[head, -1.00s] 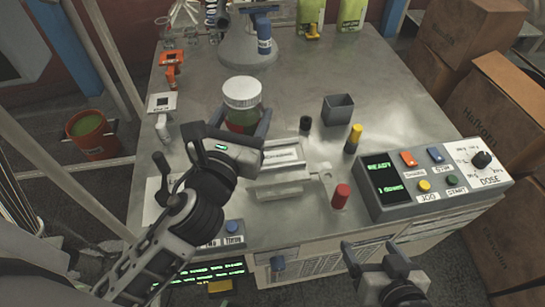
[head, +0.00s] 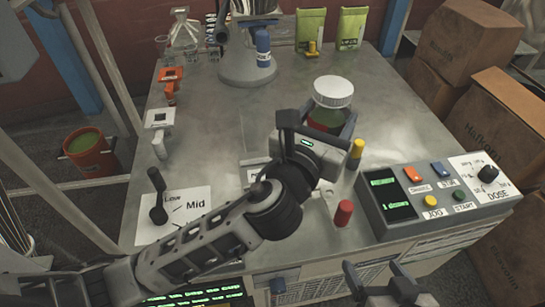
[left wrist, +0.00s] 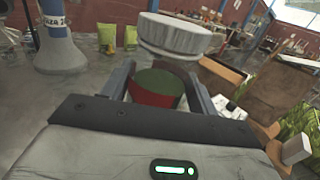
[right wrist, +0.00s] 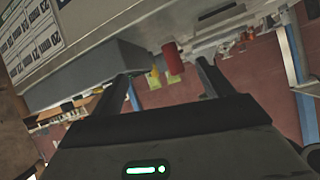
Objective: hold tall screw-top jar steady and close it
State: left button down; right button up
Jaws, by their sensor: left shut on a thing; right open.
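The tall jar (head: 325,117), with a white lid (head: 333,91) and green and red colours below it, stands between the fingers of my left gripper (head: 319,126). My left gripper is shut on its body. In the left wrist view the white lid (left wrist: 172,38) shows above the green and red body (left wrist: 156,88). I cannot tell how tightly the lid sits. My right gripper (head: 375,268) is open and empty, low at the table's front edge, apart from the jar.
A control box (head: 430,197) with buttons and a dose knob stands at the right front. Glassware (head: 184,33) and green bags (head: 310,27) stand at the back.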

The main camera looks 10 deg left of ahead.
pick_arm(q)
jog(key=w+a+f+b, duration=0.3)
jog(key=w+a+f, duration=0.3)
jog(key=a+f, duration=0.2)
jog(key=shift+w+a+f, duration=0.25)
jog(key=shift+w+a, duration=0.1)
jog(key=shift+a, duration=0.75)
pick_arm(e)
jog(key=shift+w+f+t, duration=0.15)
jog(key=shift+f+t, duration=0.15)
jog(key=shift+f, duration=0.3)
pick_arm(q)
jog(key=shift+b, duration=0.3)
jog(key=f, duration=0.1)
jog(key=f+b, duration=0.2)
jog(key=f, duration=0.1)
jog(key=shift+w+a, duration=0.2)
jog(key=shift+a, duration=0.15)
pick_arm(e)
jog(key=shift+s+a+f, duration=0.1)
jog(key=shift+s+f, duration=0.1)
jog(key=shift+f, duration=0.45)
